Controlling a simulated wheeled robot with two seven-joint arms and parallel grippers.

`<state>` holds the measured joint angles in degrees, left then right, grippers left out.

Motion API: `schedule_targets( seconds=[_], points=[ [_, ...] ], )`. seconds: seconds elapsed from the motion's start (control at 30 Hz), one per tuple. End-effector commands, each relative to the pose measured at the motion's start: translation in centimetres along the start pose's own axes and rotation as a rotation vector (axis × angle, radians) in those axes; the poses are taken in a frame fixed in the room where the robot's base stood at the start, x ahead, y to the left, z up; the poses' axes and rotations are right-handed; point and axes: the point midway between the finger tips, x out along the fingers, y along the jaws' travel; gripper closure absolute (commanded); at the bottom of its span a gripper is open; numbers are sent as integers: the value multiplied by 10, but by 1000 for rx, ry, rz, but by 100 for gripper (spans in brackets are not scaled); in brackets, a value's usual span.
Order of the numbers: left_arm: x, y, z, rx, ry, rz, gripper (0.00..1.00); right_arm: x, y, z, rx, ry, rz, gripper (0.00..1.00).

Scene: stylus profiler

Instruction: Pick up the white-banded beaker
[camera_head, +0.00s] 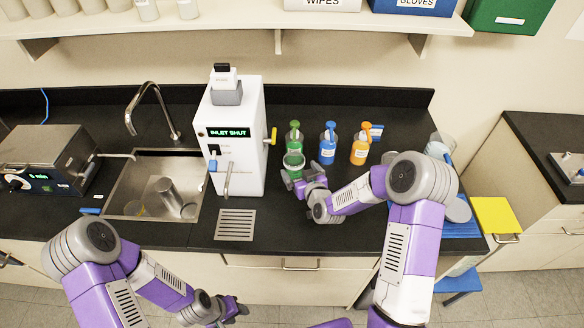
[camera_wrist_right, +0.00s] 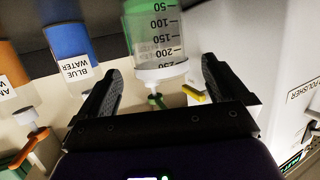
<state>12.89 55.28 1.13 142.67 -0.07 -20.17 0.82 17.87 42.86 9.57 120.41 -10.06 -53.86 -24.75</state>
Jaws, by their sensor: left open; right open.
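The white-banded beaker (camera_head: 293,161) stands on the dark counter in front of the green-topped bottle. In the right wrist view the clear beaker (camera_wrist_right: 156,40) appears upside down, with dark volume marks and a white band (camera_wrist_right: 161,74) at its rim. My right gripper (camera_wrist_right: 160,70) is open, with one finger on either side of the beaker in that picture; contact is not visible. In the head view my right gripper (camera_head: 299,180) is right at the beaker and partly hides its lower part. My left gripper (camera_head: 228,310) is open and empty, low in front of the counter.
Green (camera_head: 295,134), blue (camera_head: 328,146) and orange (camera_head: 360,150) wash bottles stand behind and right of the beaker. A white polisher (camera_head: 240,150) stands close on the left. The sink (camera_head: 120,193) holds several vessels. Another clear vessel (camera_head: 437,146) stands far right.

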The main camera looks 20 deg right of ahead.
Motion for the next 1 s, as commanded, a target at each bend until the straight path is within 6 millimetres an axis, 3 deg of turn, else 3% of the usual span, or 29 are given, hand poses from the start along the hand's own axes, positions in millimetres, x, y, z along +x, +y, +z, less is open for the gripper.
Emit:
schedule_targets(
  seconds=[0.5, 0.87, 1.0],
  points=[
    [-6, 2, 0, 0, 0, 0, 57, 57, 0, 2, 1, -2, -2, 0],
    [-6, 2, 0, 0, 0, 0, 57, 65, 0, 2, 1, -2, -2, 0],
    [-6, 2, 0, 0, 0, 0, 57, 64, 0, 2, 1, -3, -2, 20]
  ],
)
